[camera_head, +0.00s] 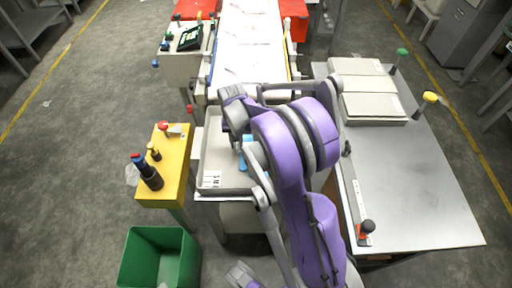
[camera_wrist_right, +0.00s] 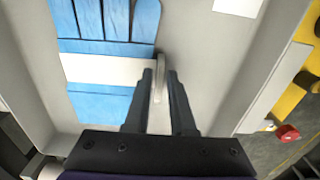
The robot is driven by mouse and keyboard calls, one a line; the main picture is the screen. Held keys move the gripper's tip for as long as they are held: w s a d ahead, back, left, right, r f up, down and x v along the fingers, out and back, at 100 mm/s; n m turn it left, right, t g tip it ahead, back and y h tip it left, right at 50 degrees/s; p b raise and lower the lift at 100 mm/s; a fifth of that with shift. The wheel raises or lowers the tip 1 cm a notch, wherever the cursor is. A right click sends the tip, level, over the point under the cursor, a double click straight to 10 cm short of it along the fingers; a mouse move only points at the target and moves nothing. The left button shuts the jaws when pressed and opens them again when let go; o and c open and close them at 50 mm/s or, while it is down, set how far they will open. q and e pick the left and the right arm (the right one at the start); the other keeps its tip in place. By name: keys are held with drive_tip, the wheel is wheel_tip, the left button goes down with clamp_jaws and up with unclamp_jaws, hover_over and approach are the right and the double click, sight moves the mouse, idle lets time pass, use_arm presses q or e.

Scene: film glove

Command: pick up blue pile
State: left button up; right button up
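The blue pile (camera_wrist_right: 100,105) is a flat stack of blue gloves with a white band across it. It lies in a light grey tray (camera_head: 209,150). In the head view only a small part of the pile (camera_head: 255,156) shows beside my right arm. My right gripper (camera_wrist_right: 160,75) is over the tray at the pile's edge, its two dark fingers parted. A thin pale upright strip, seemingly the band's end, shows between the fingertips; contact cannot be told. In the head view my arm hides most of the gripper.
A yellow stand (camera_head: 174,180) with a dark bottle stands left of the tray, above a green bin (camera_head: 160,255). A metal table (camera_head: 425,190) with pale boxes (camera_head: 372,108) is at right. A white conveyor (camera_head: 248,45) runs behind the tray.

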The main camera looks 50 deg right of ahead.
clamp_jaws()
